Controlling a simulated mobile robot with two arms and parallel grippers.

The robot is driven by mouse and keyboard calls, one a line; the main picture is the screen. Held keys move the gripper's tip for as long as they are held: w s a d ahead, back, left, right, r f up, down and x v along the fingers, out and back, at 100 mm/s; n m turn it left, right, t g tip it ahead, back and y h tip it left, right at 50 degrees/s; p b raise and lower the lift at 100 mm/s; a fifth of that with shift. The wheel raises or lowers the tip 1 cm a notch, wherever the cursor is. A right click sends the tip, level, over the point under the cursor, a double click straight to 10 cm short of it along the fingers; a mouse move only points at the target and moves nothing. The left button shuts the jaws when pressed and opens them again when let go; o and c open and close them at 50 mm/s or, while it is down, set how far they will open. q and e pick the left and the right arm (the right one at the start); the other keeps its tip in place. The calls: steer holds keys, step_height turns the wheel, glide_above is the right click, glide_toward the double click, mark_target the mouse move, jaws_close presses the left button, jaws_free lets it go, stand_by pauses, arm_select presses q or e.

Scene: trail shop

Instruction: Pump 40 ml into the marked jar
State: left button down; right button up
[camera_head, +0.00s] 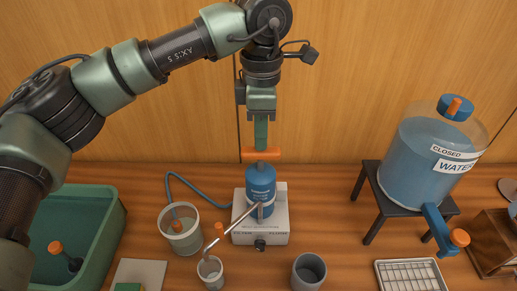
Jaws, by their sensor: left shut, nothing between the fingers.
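A blue pump (260,180) stands upright on a white base (277,224), with an orange crossbar handle (274,155) on top. My left gripper (261,145) points straight down with its fingers together and empty, right at the handle; its tips look in contact with it. A thin metal spout (236,219) slants from the pump down to the front left. A small light jar (210,267) stands under the spout's end; any marks on it are too small to read. A blue hose (196,187) links the pump side to a pale bucket (181,239). My right gripper is out of view.
A grey cup (308,272) stands front centre. A water tank (415,160) labelled CLOSED sits on a dark stand (373,211) at right. A white rack (410,276), green tub (105,225) and pale board (140,272) lie around. The wooden table (335,205) is clear between pump and tank.

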arm_select(q)
steer(key=shift+f+b, duration=1.4)
steer(key=shift+f, duration=0.5)
steer(key=shift+r, duration=0.25)
steer(key=shift+r+p, duration=1.5)
steer(key=shift+r, duration=0.75)
steer(key=shift+f, duration=0.2)
